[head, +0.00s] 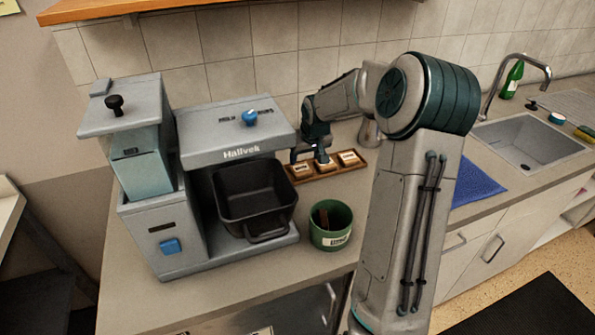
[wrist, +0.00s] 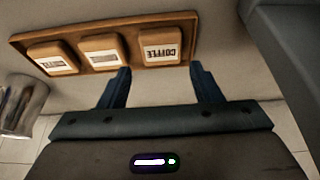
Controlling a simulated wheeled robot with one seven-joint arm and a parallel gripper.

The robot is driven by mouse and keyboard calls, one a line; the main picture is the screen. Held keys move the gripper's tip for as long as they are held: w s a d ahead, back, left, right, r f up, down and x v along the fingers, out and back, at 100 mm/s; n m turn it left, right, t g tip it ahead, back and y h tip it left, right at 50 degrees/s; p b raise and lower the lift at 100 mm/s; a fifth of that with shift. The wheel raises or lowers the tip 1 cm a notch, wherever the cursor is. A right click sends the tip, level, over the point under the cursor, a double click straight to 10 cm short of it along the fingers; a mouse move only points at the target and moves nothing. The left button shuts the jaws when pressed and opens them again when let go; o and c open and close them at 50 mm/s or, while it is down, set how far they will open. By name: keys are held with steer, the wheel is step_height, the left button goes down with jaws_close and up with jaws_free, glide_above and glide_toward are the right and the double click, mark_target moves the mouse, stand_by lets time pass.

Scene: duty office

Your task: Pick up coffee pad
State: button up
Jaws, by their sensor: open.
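The coffee pad (wrist: 166,47) is a tan block with a white label reading COFFEE. It sits at the right end of a wooden tray (wrist: 75,32) in the wrist view. By the layout, it is the left-end pad (head: 300,171) in the head view. My gripper (wrist: 160,68) is open and empty. Its two dark blue fingers point at the tray, with the coffee pad ahead between them. In the head view my gripper (head: 307,157) hangs over the tray's left part. Whether the fingertips touch anything cannot be told.
Two similar labelled pads (wrist: 102,49) (wrist: 52,58) share the tray. A grey coffee machine (head: 237,147) with a black container (head: 255,195) stands close left. A green cup (head: 331,226) stands in front. A metal vessel (head: 369,135) is behind, right. A sink (head: 525,140) lies far right.

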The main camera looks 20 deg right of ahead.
mark_target(301, 168)
steer(key=shift+p+x, duration=0.55)
steer(key=shift+x, duration=2.55)
steer(key=shift+a, duration=0.1)
steer(key=c, duration=0.6)
